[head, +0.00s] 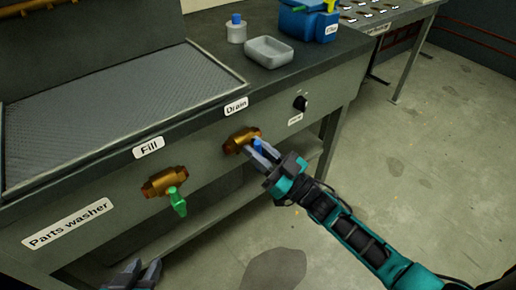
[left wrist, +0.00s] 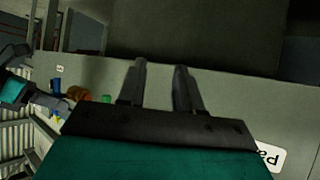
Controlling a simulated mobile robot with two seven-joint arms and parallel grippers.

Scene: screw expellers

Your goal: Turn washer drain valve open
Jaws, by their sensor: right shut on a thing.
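The parts washer (head: 70,222) has a brass drain valve (head: 240,141) under the "Drain" label, with a blue handle (head: 258,145). My right gripper (head: 262,153) is shut on this blue handle, its fingers hiding much of it. To the left, under the "Fill" label, is another brass valve (head: 160,184) with a green handle (head: 177,202) hanging downward. My left gripper (head: 138,272) is low at the bottom edge of the head view, away from both valves. In the left wrist view (left wrist: 160,85) its fingers are apart with nothing between them.
A dark knob (head: 300,102) sits right of the drain valve. A grey tray (head: 269,52), a white bottle with a blue cap (head: 236,32) and a blue box (head: 306,24) stand on the top. A lower shelf (head: 205,215) runs below. The floor at right is open.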

